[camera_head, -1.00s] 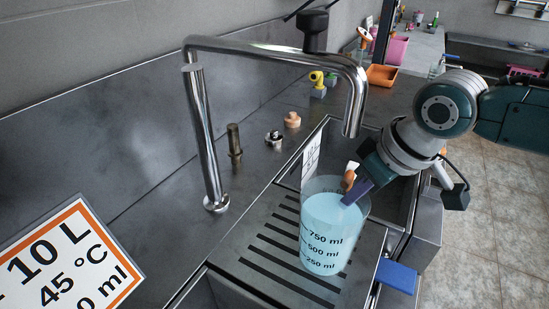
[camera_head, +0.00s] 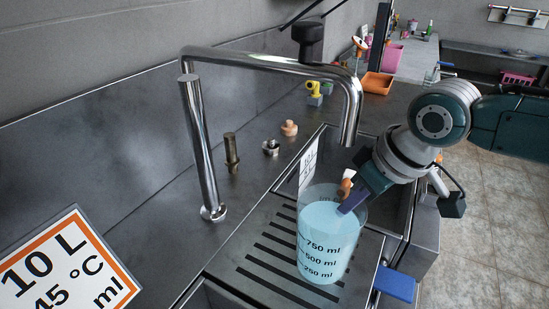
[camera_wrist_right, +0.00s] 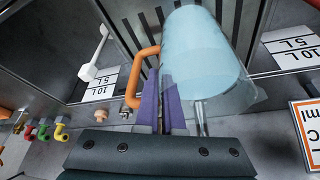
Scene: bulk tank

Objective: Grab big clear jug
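The big clear jug (camera_head: 330,238) with millilitre marks holds pale blue liquid and stands upright on the slatted drain board. It also shows in the right wrist view (camera_wrist_right: 200,55), with its orange handle (camera_wrist_right: 133,80) towards the gripper. My right gripper (camera_head: 350,203) is at the jug's upper right side, beside the handle. In the wrist view its purple fingers (camera_wrist_right: 163,105) are close together and overlap the handle. Whether the handle is clamped between them is hidden. My left gripper is not in view.
A tall chrome faucet (camera_head: 203,150) arches over the drain board (camera_head: 258,258), its spout (camera_head: 350,115) above and behind the jug. A sink basin (camera_head: 385,200) lies behind. A signboard (camera_head: 70,265) stands at lower left. Small fittings (camera_head: 270,147) sit along the back counter.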

